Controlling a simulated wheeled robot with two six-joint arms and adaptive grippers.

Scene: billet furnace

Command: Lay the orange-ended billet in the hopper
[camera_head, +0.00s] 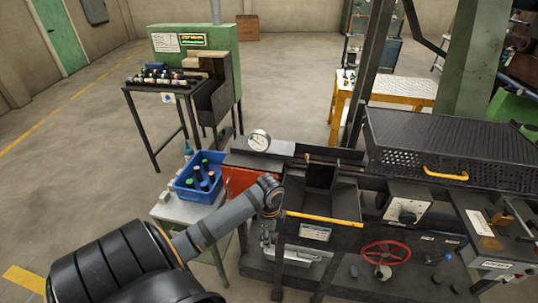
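A blue bin (183,193) at left of centre holds several dark billets with coloured ends. Green ends show, and one end (211,174) looks orange, but it is too small to be sure. A dark open trough with a yellow front edge (322,219), which looks like the hopper, is built into the machine at centre. My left arm reaches in from the lower left. Its wrist is between the bin and the trough, and the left gripper (267,236) seems to hang below it, small and partly hidden. Its fingers and any held thing are unclear. My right gripper is out of view.
A dark rack (160,85) beside a green cabinet holds several billets at the back left. A black perforated cover (450,140), a red handwheel (385,252) and a control box (408,205) are to the right.

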